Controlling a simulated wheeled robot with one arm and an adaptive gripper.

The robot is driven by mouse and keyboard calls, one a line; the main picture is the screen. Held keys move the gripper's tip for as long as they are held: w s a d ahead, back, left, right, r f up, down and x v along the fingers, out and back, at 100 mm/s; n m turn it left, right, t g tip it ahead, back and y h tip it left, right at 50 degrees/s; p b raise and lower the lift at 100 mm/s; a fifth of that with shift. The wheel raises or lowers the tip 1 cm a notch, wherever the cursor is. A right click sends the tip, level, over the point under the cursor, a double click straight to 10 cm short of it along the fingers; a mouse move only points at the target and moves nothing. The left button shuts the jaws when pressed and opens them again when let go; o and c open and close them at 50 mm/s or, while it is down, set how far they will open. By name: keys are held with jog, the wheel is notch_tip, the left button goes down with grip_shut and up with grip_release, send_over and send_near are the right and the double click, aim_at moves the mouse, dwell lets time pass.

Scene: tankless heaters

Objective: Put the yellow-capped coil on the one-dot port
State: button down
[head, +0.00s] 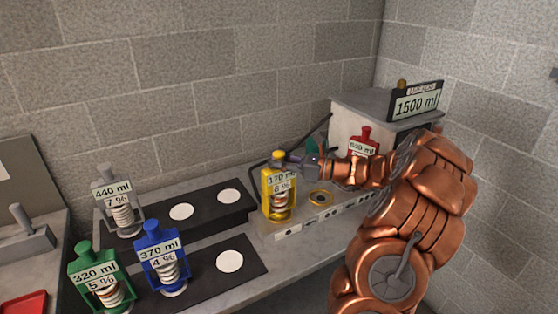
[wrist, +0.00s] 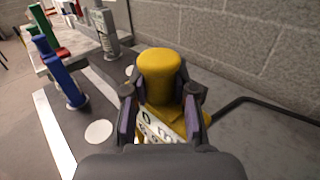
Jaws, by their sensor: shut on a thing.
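The yellow-capped coil (head: 279,196), labelled 170 ml and 6 %, is upright at the left end of the pale port block (head: 316,222) in the head view. Dot marks line the block's front face, too small to count surely. My gripper (head: 285,159) is shut on the yellow coil near its cap, from the right. In the wrist view the yellow cap (wrist: 160,67) stands between my fingers (wrist: 160,100). The coil's base is over or on the leftmost port; I cannot tell whether it is seated. An empty ringed port (head: 321,197) lies to its right.
A red-capped coil (head: 364,137) is partly behind my arm. A grey heater box with a 1500 ml sign (head: 416,103) stands at the back right. Grey (head: 120,213), blue (head: 159,256) and green-capped (head: 94,276) coils stand left, beside bare white discs (head: 229,261).

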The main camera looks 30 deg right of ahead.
jog(key=shift+f, duration=0.1)
dwell(0.3)
jog(key=c, duration=0.9)
grip_release()
